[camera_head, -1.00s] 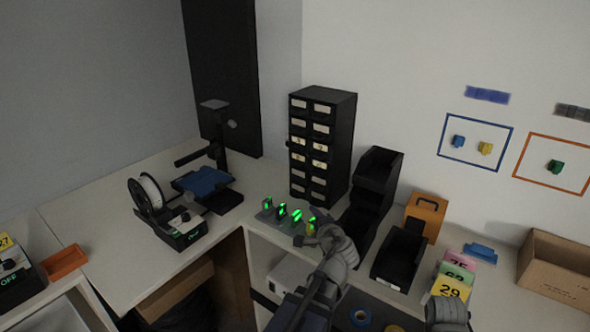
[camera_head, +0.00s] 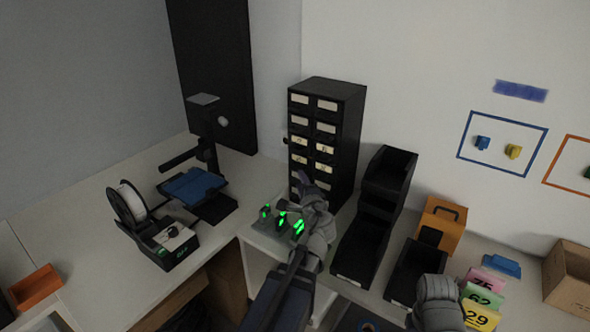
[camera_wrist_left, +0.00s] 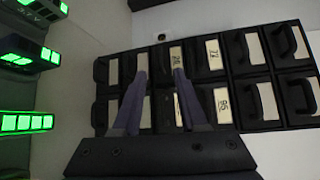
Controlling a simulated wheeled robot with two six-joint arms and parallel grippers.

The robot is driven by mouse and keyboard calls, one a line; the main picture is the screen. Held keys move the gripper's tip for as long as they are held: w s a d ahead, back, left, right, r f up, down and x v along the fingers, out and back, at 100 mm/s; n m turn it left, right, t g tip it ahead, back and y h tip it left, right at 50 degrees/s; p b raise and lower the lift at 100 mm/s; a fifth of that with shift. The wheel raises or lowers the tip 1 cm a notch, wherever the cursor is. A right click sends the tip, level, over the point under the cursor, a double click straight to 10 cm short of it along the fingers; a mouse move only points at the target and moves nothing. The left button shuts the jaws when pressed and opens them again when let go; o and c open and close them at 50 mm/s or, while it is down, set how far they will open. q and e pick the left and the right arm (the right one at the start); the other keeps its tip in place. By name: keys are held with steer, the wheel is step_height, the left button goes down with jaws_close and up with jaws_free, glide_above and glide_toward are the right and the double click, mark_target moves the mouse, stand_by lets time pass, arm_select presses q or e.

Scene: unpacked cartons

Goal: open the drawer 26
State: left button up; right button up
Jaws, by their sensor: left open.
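The black drawer cabinet (camera_head: 345,135) stands on the bench against the wall, with two columns of drawers and pale labels. Its visible drawers look shut. In the left wrist view the cabinet (camera_wrist_left: 270,88) appears turned sideways. One numbered label (camera_wrist_left: 175,55) is by the tip of the right finger and partly covered; I cannot read surely which is 26. My left gripper (camera_head: 304,182) is in front of the cabinet's lower drawers. In the wrist view its two purple fingers (camera_wrist_left: 160,80) are apart with nothing clearly gripped. Contact with a handle cannot be told.
Green-lit devices (camera_head: 282,220) stand close beside my left arm. Black bins (camera_head: 388,175) are right of the cabinet, with an orange case (camera_head: 440,225) and numbered cards (camera_head: 482,297) further right. A 3D printer (camera_head: 195,190) is at left.

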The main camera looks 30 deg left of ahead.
mark_target(296, 170)
arm_select(q)
steer(key=b+x, duration=0.1)
steer(key=x, duration=0.7)
steer(key=shift+s, duration=0.1)
jaws_close()
stand_by(1.3)
